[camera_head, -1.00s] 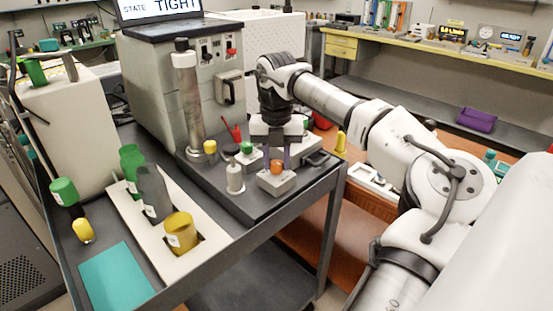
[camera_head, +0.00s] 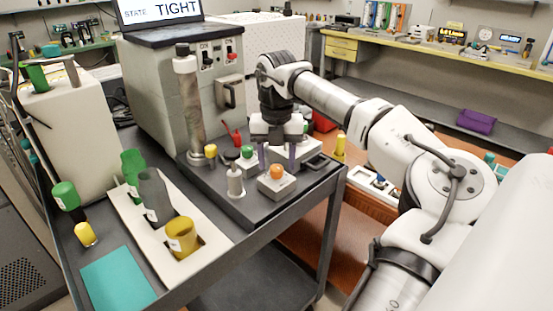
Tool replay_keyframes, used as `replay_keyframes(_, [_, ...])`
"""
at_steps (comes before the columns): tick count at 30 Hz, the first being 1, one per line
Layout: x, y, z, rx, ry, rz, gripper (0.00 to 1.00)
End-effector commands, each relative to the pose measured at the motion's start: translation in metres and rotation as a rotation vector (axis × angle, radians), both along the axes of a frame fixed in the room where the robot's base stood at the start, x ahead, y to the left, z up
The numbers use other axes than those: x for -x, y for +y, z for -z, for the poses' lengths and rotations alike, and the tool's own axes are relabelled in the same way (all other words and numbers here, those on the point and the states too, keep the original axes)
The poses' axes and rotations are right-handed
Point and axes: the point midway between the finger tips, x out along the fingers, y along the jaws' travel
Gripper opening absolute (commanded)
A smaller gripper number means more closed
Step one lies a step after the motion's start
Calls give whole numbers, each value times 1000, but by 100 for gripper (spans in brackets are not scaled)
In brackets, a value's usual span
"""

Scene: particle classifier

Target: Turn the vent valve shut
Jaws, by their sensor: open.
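An orange knob (camera_head: 277,172) sits on a small light-grey block on the dark bench plate. A green knob (camera_head: 247,151) on a pale block stands just behind and left of it. No label shows which of these is the vent valve. My gripper (camera_head: 277,162) points down with its two purple fingers spread apart, open and empty. In the picture the fingers come down on either side of the orange knob, a little behind it. I cannot tell whether they touch anything. A screen (camera_head: 158,11) on the grey machine reads "STATE TIGHT".
A tall metal cylinder (camera_head: 188,105) and the grey machine (camera_head: 150,80) stand behind left. A cream rack (camera_head: 145,229) holds several containers. The cart's right edge is near.

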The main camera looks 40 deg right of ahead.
Motion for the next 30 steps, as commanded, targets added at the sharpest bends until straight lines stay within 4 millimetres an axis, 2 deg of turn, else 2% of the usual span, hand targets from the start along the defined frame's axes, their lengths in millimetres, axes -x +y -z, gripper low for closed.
replay_keyframes(1, [0,0,-13,1,-1,0,51])
replay_keyframes(15, [0,0,-101,1,-2,0,51])
replay_keyframes(18, [0,0,-115,1,-2,1,51])
replay_keyframes(22, [0,0,-124,1,-2,1,51])
replay_keyframes(30, [0,0,-124,1,-2,0,51])
